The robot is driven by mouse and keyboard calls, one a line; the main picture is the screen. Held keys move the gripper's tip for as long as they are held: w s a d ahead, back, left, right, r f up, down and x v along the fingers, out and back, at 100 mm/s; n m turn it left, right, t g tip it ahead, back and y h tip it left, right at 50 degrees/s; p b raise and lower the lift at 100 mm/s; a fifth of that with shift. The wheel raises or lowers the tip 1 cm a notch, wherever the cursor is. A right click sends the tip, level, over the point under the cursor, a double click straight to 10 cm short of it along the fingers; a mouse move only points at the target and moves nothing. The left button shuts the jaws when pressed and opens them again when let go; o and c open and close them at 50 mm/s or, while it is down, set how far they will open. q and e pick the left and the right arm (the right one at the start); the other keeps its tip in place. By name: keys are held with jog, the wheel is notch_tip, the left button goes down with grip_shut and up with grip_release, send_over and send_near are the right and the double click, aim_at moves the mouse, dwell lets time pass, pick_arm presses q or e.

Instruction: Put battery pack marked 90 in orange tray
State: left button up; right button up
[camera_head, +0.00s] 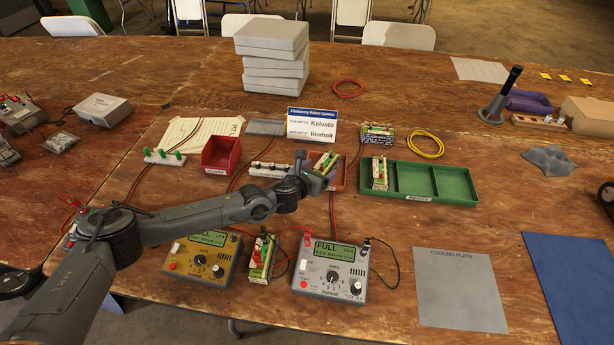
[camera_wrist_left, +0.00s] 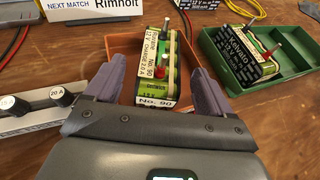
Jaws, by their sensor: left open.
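My left gripper (camera_wrist_left: 156,88) is open, with one finger on each side of the pack's near end and gaps between. In the head view, my left gripper (camera_head: 316,172) partly covers the pack (camera_head: 327,160) and the orange tray (camera_head: 341,178). My right gripper is not seen.
A green tray (camera_head: 452,185) with another pack (camera_head: 380,173) stands right of the orange tray. Two testers (camera_head: 331,270) and a wired pack (camera_head: 261,258) are nearer. A cooling plate (camera_head: 460,290) lies at front right.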

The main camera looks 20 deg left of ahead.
pick_arm(q)
jog(key=p+v, duration=0.1)
jog(key=v, duration=0.7)
jog(key=shift+s+p, duration=0.15)
jog(key=shift+p, duration=0.2)
